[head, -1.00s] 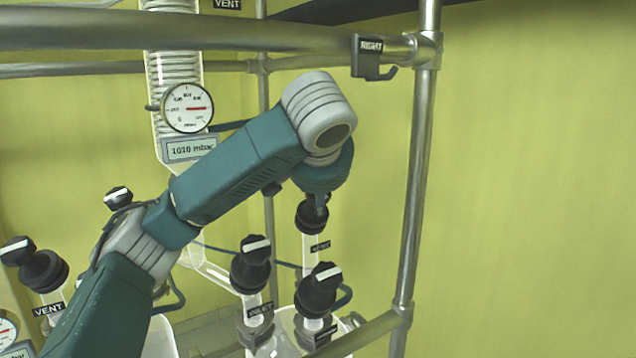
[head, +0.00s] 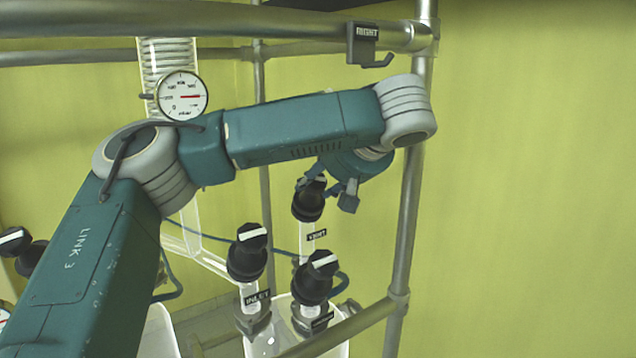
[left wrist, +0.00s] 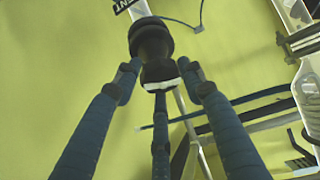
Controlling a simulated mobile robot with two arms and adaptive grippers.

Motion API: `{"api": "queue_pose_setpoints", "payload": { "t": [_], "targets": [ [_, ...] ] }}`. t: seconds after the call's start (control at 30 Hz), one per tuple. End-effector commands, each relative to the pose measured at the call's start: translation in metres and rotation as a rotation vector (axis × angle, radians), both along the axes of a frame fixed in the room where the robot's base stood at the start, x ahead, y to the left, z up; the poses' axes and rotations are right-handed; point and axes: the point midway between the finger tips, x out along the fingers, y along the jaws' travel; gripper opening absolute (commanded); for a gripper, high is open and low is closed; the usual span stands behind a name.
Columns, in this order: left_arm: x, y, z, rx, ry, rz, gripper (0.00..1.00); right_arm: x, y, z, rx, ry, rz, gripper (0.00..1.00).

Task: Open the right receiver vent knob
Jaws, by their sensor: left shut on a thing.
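The right receiver vent knob (head: 308,207) is a black knob on a clear neck with a VENT label (head: 317,236), behind the other knobs in the head view. My left gripper (head: 320,182) is at its top, partly hidden by my own wrist. In the left wrist view the black knob (left wrist: 150,40) sits between the fingertips of my left gripper (left wrist: 157,76), which close around its end. A strip of white shows at the knob's end. The knob's turn angle is hard to tell. My right gripper is not in view.
The INLET knob (head: 247,252) and another black knob (head: 314,278) stand close in front. A metal post (head: 412,190) rises on the right, near my wrist. A RIGHT tag (head: 367,31) hangs on the upper rail (head: 200,20). A pressure gauge (head: 182,96) is at left.

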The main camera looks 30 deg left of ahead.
Motion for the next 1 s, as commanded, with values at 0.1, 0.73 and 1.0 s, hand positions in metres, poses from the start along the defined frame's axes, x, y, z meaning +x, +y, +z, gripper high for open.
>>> {"api": "queue_pose_setpoints", "payload": {
  "t": [0.1, 0.73, 1.0],
  "targets": [
    [0.001, 0.0, 0.002, -0.028, -0.054, 0.097, 0.14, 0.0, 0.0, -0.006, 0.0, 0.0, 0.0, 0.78],
    [0.004, -0.001, 0.001, -0.14, -0.212, 0.433, 0.14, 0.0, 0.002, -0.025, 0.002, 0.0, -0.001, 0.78],
    [0.004, -0.001, 0.001, -0.151, -0.223, 0.464, 0.14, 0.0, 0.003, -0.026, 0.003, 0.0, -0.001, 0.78]
  ]
}}
